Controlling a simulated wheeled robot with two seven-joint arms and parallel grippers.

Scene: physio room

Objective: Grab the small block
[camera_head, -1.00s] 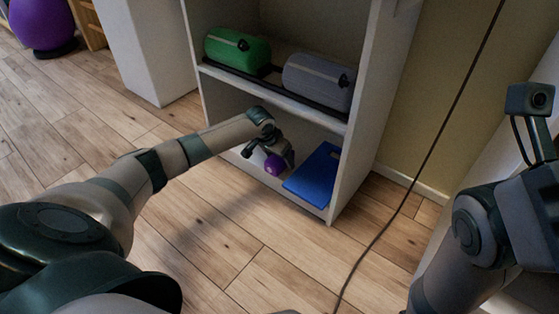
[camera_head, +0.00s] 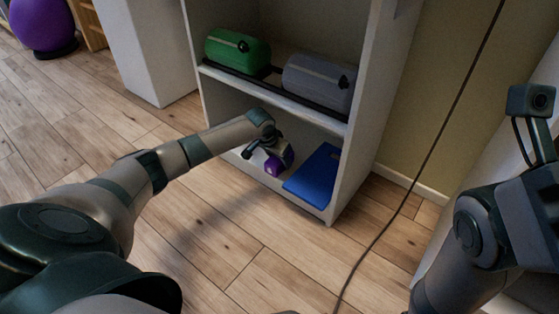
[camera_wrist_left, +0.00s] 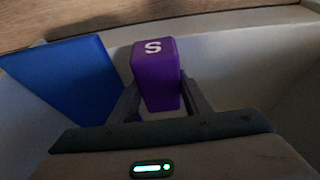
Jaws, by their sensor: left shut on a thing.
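The small block is purple with a white "S" on its face. In the left wrist view the block (camera_wrist_left: 155,72) stands between the two fingers of my left gripper (camera_wrist_left: 160,98), which is shut on it. In the head view the purple block (camera_head: 273,167) shows at the end of my left arm, in the lower compartment of the white shelf unit. My left gripper (camera_head: 270,158) partly hides it there. The fingers of my right gripper do not show; only part of my right arm is in the head view at the right.
A blue flat item (camera_head: 314,176) lies in the lower compartment right of the block. It also shows in the left wrist view (camera_wrist_left: 75,82). A green roll (camera_head: 237,50) and a grey roll (camera_head: 318,80) lie on the shelf above. A dark cable crosses the floor right of the white shelf unit (camera_head: 352,140).

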